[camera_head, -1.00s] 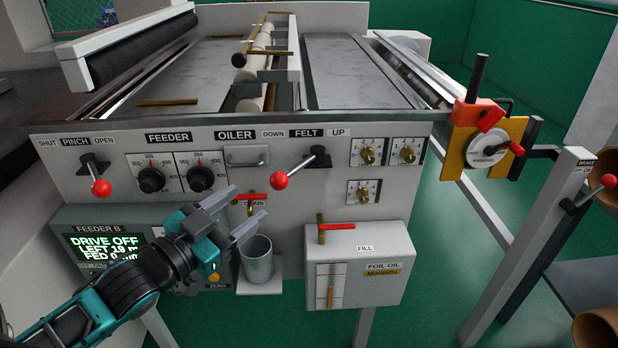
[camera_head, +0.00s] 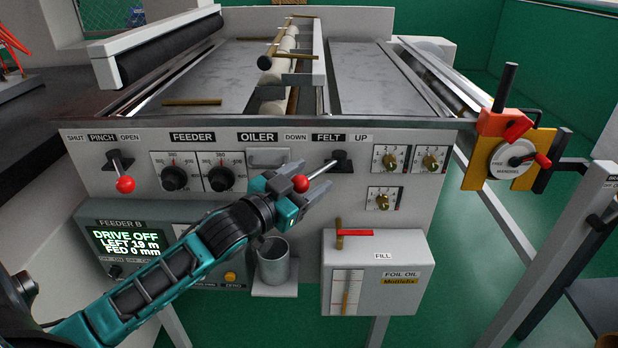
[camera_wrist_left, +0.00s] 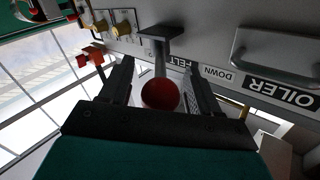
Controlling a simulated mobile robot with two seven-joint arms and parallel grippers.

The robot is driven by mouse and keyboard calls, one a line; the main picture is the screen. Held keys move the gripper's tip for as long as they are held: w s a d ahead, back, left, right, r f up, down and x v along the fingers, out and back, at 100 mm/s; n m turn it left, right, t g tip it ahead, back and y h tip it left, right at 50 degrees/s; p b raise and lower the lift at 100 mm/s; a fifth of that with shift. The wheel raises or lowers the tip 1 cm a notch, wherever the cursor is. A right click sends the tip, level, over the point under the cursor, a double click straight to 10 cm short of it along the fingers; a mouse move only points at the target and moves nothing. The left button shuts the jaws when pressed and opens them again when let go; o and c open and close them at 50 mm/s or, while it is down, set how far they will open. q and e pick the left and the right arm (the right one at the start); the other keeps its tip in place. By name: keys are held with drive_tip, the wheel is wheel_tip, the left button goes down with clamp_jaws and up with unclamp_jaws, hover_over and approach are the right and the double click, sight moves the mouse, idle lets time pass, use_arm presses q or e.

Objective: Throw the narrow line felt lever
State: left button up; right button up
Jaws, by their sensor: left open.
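The felt lever has a red ball knob (camera_head: 301,184) on a metal rod that runs up and right to a black pivot, under the FELT label between DOWN and UP. The knob points down and left, toward the DOWN side. My left gripper (camera_head: 308,184) is open at the lever, with its fingers either side of the knob and rod. In the left wrist view the red knob (camera_wrist_left: 160,94) sits between the two open fingers, apart from both as far as I can see. My right gripper is not in view.
The pinch lever (camera_head: 125,184) is at the left of the panel, beside the feeder dials (camera_head: 174,177). A metal cup (camera_head: 273,262) stands below my left gripper. The foil oil box (camera_head: 374,272) with its red-handled valve projects at lower right. Brass-knobbed gauges (camera_head: 390,160) lie right of the lever.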

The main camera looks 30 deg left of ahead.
use_arm(q)
drive_tip(key=shift+w, duration=0.35)
drive_tip(key=shift+d, duration=0.1)
clamp_jaws()
idle(0.4)
